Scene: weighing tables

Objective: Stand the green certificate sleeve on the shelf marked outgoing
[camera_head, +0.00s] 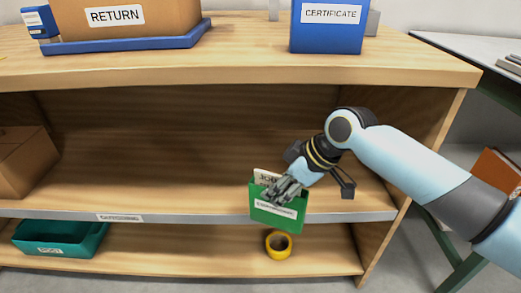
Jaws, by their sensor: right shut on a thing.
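The green certificate sleeve (277,216) is upright and slightly tilted, with a white label on its face and a pale sheet showing above its top edge. My right gripper (283,190) is shut on its upper part. The sleeve hangs at the front edge of the middle shelf and overlaps that edge in the picture; I cannot tell whether it touches the shelf. The middle shelf (170,187) carries a small label on its front edge (120,217), which seems to read outgoing but is blurred. My left gripper is not in view.
Below are a teal tray (60,240) and a yellow tape roll (279,244). On top are a RETURN box (130,18) on a blue tray and a blue CERTIFICATE holder (327,38).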

